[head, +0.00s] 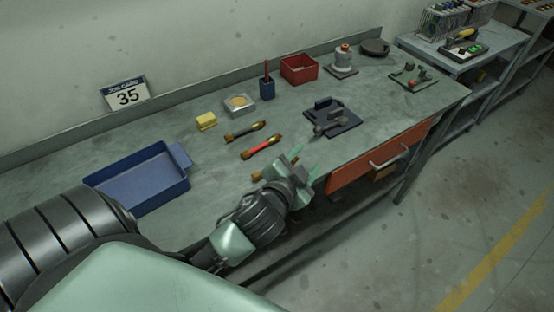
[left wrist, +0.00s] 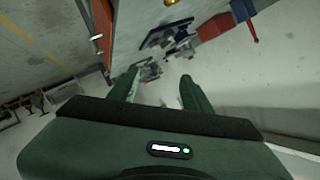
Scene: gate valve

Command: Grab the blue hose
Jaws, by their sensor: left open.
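No hose shows a clearly blue body. A hose with a brass end (head: 258,176) lies near the table's front edge, mostly hidden behind my left gripper, so its colour cannot be told. A red hose (head: 262,147) with brass ends lies just behind it, and a dark hose (head: 245,131) with brass ends lies farther back. My left gripper (head: 306,163) is open above the front edge, its fingers pointing right and away. In the left wrist view, nothing shows held between the fingers (left wrist: 160,76), and a brass piece (left wrist: 172,2) is cut by the top edge. My right gripper is out of view.
A blue tray (head: 185,183) stands at the left. A dark plate with a vise-like fixture (head: 347,117) lies right of the hoses. A yellow block (head: 206,121), red bin (head: 299,69) and blue cup (head: 267,90) stand behind. An orange drawer (head: 350,178) is below the front edge.

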